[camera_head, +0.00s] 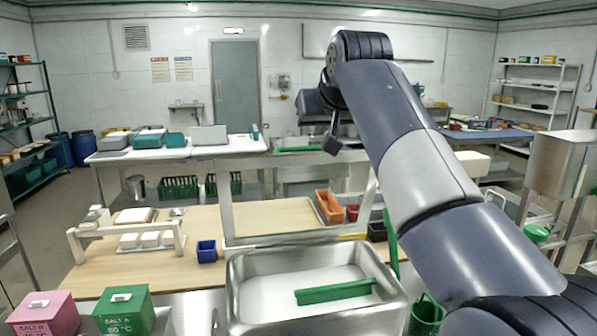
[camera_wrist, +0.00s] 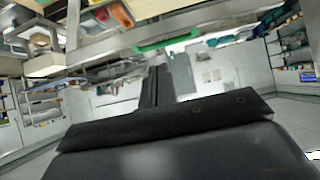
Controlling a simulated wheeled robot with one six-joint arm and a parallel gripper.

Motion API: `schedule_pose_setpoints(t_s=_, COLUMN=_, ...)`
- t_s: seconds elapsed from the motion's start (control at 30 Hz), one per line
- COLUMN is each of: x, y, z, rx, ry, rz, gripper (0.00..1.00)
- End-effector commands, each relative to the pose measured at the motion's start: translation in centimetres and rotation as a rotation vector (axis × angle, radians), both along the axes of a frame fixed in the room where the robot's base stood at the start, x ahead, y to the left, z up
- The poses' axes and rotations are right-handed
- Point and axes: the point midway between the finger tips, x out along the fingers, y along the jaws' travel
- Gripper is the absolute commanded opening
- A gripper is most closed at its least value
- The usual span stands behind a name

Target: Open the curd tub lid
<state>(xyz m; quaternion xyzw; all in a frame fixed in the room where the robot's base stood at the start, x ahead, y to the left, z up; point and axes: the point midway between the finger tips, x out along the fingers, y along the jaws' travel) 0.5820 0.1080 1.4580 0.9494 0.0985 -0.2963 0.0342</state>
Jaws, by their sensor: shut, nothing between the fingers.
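The steel curd tub (camera_head: 238,290) stands at the front centre. Its top is uncovered, showing a white inside with a green bar (camera_head: 335,291) across the right part. A steel-framed, see-through panel (camera_head: 228,205), which looks like its lid, stands raised behind the tub's back rim. A green strip (camera_head: 298,149) shows at the panel's upper edge; a green strip also shows in the wrist view (camera_wrist: 166,44). My gripper (camera_head: 332,146) is shut and empty near the panel's upper right. Its dark fingers show in the wrist view (camera_wrist: 153,72). I cannot tell whether they touch the panel.
A wooden-topped table (camera_head: 150,262) lies behind the tub, with a blue bin (camera_head: 206,251) and an orange bin (camera_head: 329,207). Pink (camera_head: 40,315) and green (camera_head: 124,310) salt boxes are at front left. A steel cabinet (camera_head: 555,165) stands at right. Open floor shows at left.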

Motion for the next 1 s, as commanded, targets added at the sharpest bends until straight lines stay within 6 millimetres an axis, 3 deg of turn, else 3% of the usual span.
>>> schedule_pose_setpoints(t_s=0.17, x=1.5, y=0.3, z=-1.1, rx=-0.001, ry=0.004, rz=0.000, gripper=0.00)
schedule_pose_setpoints(t_s=0.63, x=8.7, y=1.8, z=-6.1, rx=-0.001, ry=0.005, rz=0.000, gripper=0.00)
schedule_pose_setpoints(t_s=1.0, x=10.7, y=2.2, z=-5.7, rx=-0.002, ry=0.009, rz=0.000, gripper=0.00)
